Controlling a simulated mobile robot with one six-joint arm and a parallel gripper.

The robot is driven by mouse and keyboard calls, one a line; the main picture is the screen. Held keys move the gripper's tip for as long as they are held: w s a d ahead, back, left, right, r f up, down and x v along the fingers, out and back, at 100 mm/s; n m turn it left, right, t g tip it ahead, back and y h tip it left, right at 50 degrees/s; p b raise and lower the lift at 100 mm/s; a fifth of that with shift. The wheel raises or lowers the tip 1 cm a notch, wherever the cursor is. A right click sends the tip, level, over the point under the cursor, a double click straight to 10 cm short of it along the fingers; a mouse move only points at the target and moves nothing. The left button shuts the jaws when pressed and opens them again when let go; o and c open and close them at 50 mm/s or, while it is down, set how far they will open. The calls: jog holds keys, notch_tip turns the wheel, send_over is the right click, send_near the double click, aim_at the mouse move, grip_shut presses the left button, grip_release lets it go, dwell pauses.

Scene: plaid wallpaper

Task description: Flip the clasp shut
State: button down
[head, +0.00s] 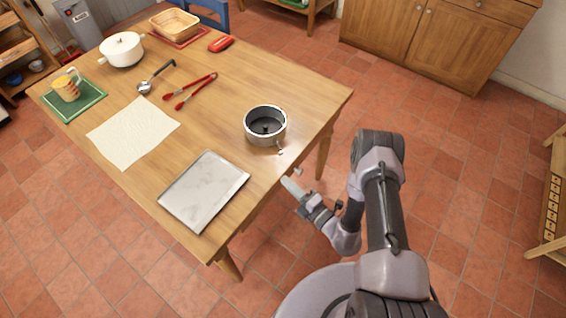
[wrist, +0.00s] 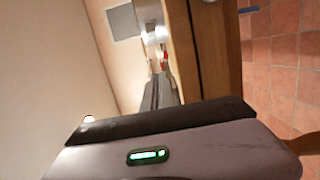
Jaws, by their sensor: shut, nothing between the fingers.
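A round grey springform pan (head: 266,122) stands on the wooden table near its right edge. A small clasp (head: 280,151) shows at the pan's near side and seems to stick out from the wall; its exact position is too small to tell. My gripper (head: 293,185) is shut and empty, just off the table's edge, below and right of the clasp and apart from it. In the wrist view my gripper (wrist: 158,88) points toward a bright metallic part at the top, probably the pan (wrist: 149,12); the clasp is not clear there.
A metal baking tray (head: 204,190) lies left of the pan near the table's front edge (head: 262,207). A white cloth (head: 133,131), red tongs (head: 196,90), ladle (head: 156,77) and white pot (head: 122,49) lie farther off. The table between pan and tongs is clear.

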aim_at(280, 165)
jog(key=shift+a, duration=0.1)
jog(key=b+x, duration=0.3)
jog(key=x, duration=0.7)
jog(key=shift+a, duration=0.1)
jog(key=d, duration=0.1)
jog(key=w+d, duration=0.1)
jog(key=d, duration=0.1)
jog(key=shift+w+d+b, duration=0.15)
jog(key=shift+d+b, duration=0.15)
jog(key=shift+b, duration=0.05)
jog(key=shift+d, duration=0.2)
jog(key=shift+w, duration=0.1)
